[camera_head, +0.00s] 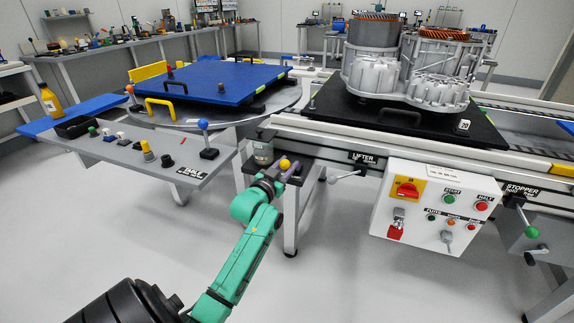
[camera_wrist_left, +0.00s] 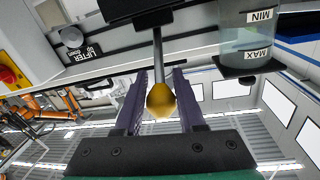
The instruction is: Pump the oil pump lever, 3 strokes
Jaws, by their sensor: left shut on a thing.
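The oil pump lever shows in the left wrist view as a thin metal rod (camera_wrist_left: 157,52) with a yellow knob (camera_wrist_left: 161,101) at its end. In the head view the yellow knob (camera_head: 285,163) sits below the left end of the conveyor frame. My left gripper (camera_head: 283,172) is shut on the knob, with its purple fingers on either side of it. The fingers also show in the left wrist view (camera_wrist_left: 159,82). The clear oil reservoir (camera_head: 262,152) is beside the lever; its MIN and MAX marks show in the left wrist view (camera_wrist_left: 247,38). My right gripper is out of view.
A white control box (camera_head: 425,212) hangs at the conveyor's front, right of the lifter handle (camera_head: 345,176). A grey shelf (camera_head: 150,160) with knobs extends left. The stator housing (camera_head: 405,75) stands on a black plate above. The floor below is clear.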

